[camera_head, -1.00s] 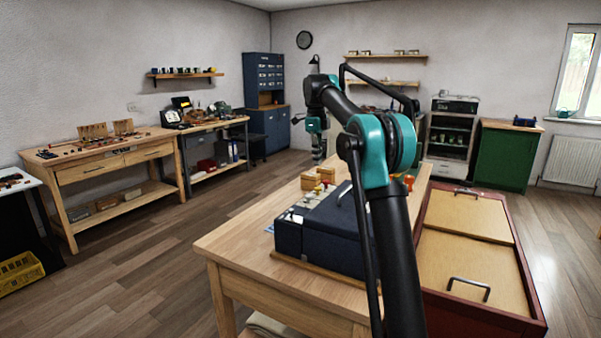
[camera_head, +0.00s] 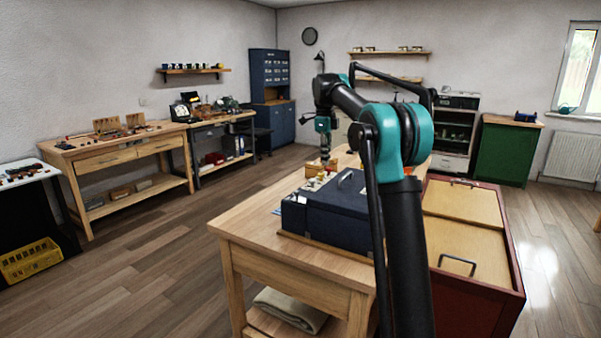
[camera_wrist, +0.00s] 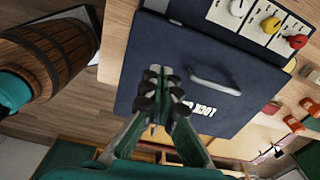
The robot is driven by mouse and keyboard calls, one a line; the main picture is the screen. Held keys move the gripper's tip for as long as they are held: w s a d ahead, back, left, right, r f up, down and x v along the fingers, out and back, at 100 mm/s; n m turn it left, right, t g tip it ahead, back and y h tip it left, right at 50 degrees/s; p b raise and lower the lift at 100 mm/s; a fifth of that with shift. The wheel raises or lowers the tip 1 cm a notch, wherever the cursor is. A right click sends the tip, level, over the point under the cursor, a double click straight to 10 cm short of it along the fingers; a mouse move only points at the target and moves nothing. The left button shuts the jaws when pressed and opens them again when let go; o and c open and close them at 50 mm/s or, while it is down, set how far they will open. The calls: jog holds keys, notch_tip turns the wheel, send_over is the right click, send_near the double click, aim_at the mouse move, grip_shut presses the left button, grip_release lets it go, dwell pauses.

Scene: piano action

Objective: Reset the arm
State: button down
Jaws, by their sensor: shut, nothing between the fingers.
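My gripper (camera_wrist: 162,80) shows in the wrist view with its dark, jointed fingers close together and nothing between them. It is in front of a dark blue box (camera_wrist: 145,45), with a grey handle and white lettering on its face. In the head view my arm reaches forward from the lower right, bends at a teal joint, and ends with my gripper (camera_head: 325,158) hanging down beyond the blue box (camera_head: 330,212). The fingertips are too small there to make out.
The box sits on a wooden table (camera_head: 250,232). Small wooden blocks (camera_head: 318,170) stand behind it. A red-sided cabinet (camera_head: 470,290) adjoins on the right. In the wrist view, cards with knobs (camera_wrist: 268,24) and a barrel (camera_wrist: 55,50) flank the box.

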jog(key=s+d+f+n+t, duration=0.1)
jog(key=s+d+f+n, duration=0.2)
jog(key=s+f+n, duration=0.4)
jog(key=s+d+f+n+t, duration=0.1)
jog(key=s+d+f+n, duration=0.2)
jog(key=s+f+n, duration=0.5)
jog(key=s+d+f+n+t, duration=0.2)
jog(key=s+d+f+n, duration=0.2)
jog(key=s+f, duration=1.1)
jog(key=s+n, duration=0.3)
jog(key=s, duration=0.9)
jog(key=shift+s+f+n+y, duration=0.15)
jog(key=shift+f+n+y, duration=0.05)
jog(key=shift+n+y, duration=0.1)
